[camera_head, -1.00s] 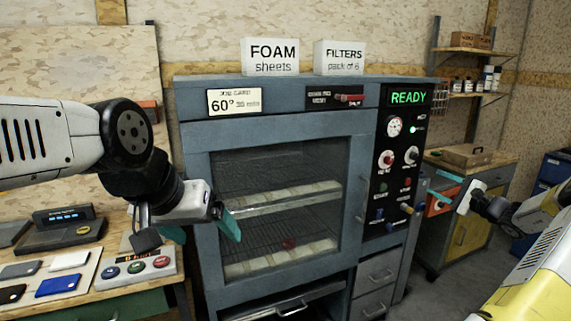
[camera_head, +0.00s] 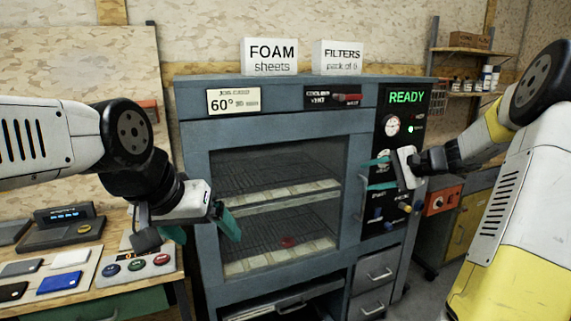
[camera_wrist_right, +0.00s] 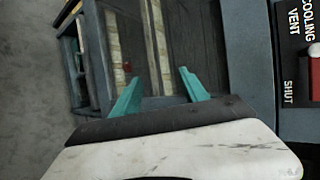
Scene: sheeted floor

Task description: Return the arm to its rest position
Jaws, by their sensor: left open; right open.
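My left arm comes in from the left with its gripper (camera_head: 207,232) open and empty, in front of the left side of the grey oven cabinet (camera_head: 275,127). My right gripper (camera_head: 374,174) is open and empty, its teal fingers pointing left in front of the cabinet's control panel, near the door handle. The right wrist view shows the fingers (camera_wrist_right: 160,98) apart with nothing between them. The cabinet door is shut, with pale strips on its racks behind the glass. The green display (camera_head: 407,97) reads READY.
A bench at the left holds coloured cards (camera_head: 59,283) and a button box (camera_head: 137,266). Boxes marked FOAM sheets (camera_head: 270,57) and FILTERS (camera_head: 338,58) stand on the cabinet. A cooling vent slider (camera_head: 346,98) is at its top. An orange box (camera_head: 442,200) and shelves are at the right.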

